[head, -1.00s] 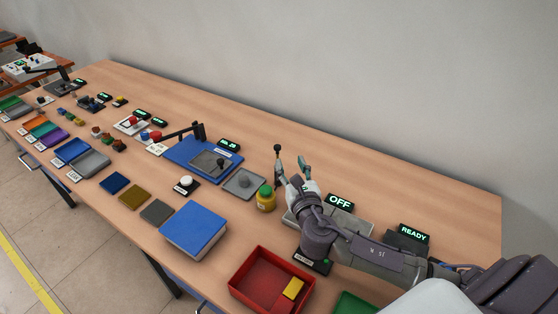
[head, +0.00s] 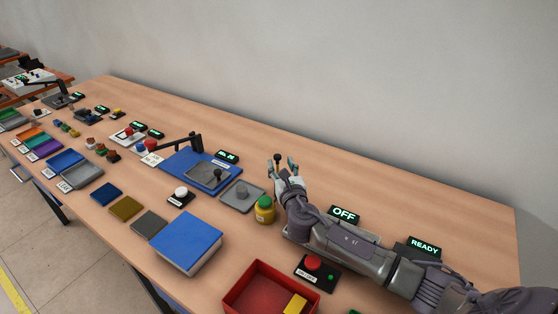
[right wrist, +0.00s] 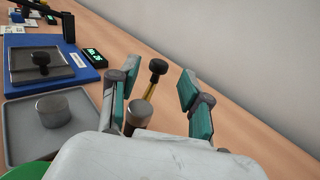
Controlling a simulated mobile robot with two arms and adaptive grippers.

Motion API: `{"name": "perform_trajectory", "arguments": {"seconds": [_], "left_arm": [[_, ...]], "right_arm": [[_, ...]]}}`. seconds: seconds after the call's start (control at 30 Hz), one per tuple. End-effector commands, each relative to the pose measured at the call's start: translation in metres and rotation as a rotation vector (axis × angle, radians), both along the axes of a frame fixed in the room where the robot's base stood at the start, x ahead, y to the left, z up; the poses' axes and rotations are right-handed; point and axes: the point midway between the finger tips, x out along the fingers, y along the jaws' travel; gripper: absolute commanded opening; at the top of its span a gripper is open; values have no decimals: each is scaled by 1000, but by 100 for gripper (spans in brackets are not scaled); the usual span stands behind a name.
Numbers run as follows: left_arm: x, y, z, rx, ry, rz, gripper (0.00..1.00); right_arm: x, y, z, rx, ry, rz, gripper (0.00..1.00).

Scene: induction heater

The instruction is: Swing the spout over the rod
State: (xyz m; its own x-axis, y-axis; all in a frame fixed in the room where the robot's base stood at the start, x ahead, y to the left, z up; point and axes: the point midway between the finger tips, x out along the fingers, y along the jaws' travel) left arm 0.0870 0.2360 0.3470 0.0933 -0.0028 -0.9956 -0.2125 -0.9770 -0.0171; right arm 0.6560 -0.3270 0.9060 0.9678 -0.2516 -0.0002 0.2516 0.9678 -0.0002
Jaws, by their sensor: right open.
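A thin brass-coloured stalk with a black ball knob (right wrist: 158,66) rises from a grey-brown cylinder (right wrist: 139,115) in the right wrist view. I cannot tell whether this stalk is the spout or the rod. My right gripper (right wrist: 160,84) is open, with its teal-padded fingers apart on either side of the knob and stalk. In the head view the same gripper (head: 285,166) is by the dark knob (head: 277,157). My right arm hides much of the device by the OFF display. My left gripper is not in view.
A yellow bottle with a green cap (head: 264,209) and a grey tray (head: 242,197) stand left of my gripper. The OFF display (head: 345,214), READY display (head: 424,246) and a red button box (head: 314,270) lie around my arm. The table's back strip is clear.

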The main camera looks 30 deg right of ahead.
Motion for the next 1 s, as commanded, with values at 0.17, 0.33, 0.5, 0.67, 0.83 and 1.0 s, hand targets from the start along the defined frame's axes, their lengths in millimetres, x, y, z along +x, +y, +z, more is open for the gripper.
{"name": "perform_trajectory", "arguments": {"seconds": [0.17, 0.33, 0.5, 0.67, 0.83, 1.0], "left_arm": [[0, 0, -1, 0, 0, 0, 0], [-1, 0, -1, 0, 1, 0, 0], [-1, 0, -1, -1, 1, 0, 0], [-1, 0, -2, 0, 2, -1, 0], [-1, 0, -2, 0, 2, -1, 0], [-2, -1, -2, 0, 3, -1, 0]], "right_arm": [[21, -5, 0, 1, 0, 0, 48], [28, -7, 0, 1, 0, 1, 48], [28, -7, 0, 0, 0, 1, 48], [28, -7, 0, 0, 0, 1, 31], [28, -7, 0, 0, 0, 1, 3], [28, -7, 0, 0, 0, 1, 0]]}}
